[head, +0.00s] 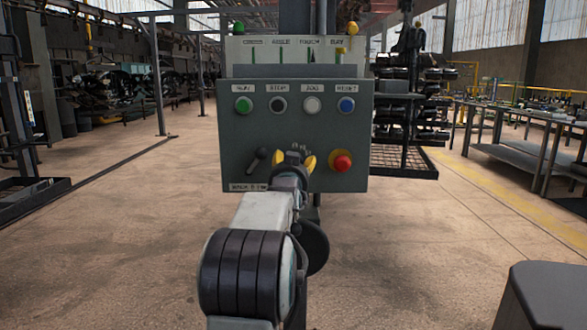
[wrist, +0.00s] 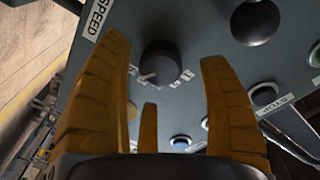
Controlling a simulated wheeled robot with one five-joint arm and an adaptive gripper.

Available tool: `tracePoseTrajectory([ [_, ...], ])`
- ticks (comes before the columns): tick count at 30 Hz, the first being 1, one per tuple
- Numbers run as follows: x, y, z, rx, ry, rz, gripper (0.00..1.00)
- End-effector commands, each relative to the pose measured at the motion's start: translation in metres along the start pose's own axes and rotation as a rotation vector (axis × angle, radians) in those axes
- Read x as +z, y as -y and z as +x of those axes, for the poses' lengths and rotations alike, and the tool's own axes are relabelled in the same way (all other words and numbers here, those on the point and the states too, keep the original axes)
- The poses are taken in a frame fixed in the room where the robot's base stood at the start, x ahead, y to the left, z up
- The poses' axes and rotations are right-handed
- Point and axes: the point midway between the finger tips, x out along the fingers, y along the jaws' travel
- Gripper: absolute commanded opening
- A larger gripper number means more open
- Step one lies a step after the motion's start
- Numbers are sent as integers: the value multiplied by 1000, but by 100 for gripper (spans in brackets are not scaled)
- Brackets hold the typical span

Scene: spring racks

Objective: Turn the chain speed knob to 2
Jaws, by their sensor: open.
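The speed knob (wrist: 162,62) is a dark round knob on the grey control panel (head: 235,140), with small white marks around part of it. A label ending in SPEED (wrist: 97,18) is at the upper left of the wrist view. My gripper (head: 294,160) is open in front of the lower middle of the panel. In the wrist view its yellow fingers (wrist: 166,50) stand to either side of the knob, empty. I cannot tell whether they touch it or stop short. In the head view my gripper hides the knob. I cannot read its setting.
A black-knobbed lever (head: 262,153) is left of my gripper, and a red mushroom button (head: 342,162) is to the right. Green (head: 243,104), black (head: 278,104), white (head: 312,104) and blue (head: 346,105) buttons line the panel's top.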

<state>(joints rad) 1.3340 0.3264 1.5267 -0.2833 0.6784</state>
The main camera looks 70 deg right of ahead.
Motion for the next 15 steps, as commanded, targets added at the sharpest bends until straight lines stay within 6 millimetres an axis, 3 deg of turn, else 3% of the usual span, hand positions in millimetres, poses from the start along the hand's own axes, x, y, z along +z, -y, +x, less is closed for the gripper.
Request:
tracePoseTrajectory([
  [6,0,0,16,1,1,0,70],
  [15,0,0,22,1,1,0,70],
])
